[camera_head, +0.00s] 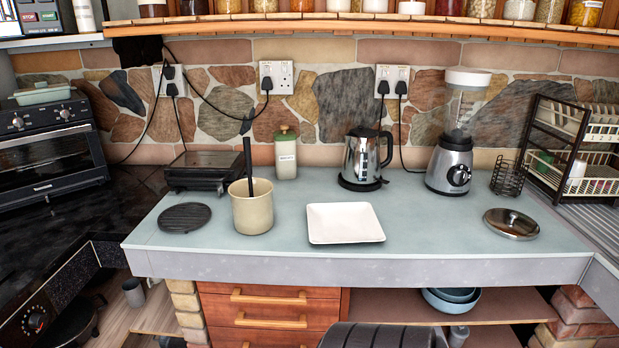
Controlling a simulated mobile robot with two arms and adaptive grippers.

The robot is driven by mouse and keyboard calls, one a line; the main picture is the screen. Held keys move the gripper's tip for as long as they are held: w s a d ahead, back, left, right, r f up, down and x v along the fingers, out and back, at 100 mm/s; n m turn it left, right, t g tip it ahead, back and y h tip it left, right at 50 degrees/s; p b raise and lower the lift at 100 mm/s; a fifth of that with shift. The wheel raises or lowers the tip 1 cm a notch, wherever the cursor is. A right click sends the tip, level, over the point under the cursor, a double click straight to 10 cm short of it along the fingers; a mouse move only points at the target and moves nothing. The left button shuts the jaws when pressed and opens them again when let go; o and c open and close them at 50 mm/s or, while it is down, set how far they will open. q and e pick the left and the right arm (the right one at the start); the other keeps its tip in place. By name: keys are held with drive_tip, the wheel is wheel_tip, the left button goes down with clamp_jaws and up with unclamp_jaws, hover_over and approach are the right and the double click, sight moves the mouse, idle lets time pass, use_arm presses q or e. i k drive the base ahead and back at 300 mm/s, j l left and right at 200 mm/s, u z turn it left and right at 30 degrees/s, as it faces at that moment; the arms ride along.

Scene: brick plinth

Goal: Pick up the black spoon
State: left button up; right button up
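A black handle (248,165), which looks like the spoon, stands nearly upright in a beige cup (253,212). Its lower end is hidden inside the cup. The cup stands on the left part of the pale blue-grey counter (440,225), left of a square white plate (345,223). Neither of my grippers is in view.
A black grill (203,170) stands behind the cup, and a dark round trivet (184,217) lies to its left. A jar (286,157), kettle (365,158) and blender (452,150) stand farther back. A metal lid (511,224) lies at right. The counter's front strip is clear.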

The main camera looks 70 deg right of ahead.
sight(246, 141)
drive_tip(key=z, duration=1.9)
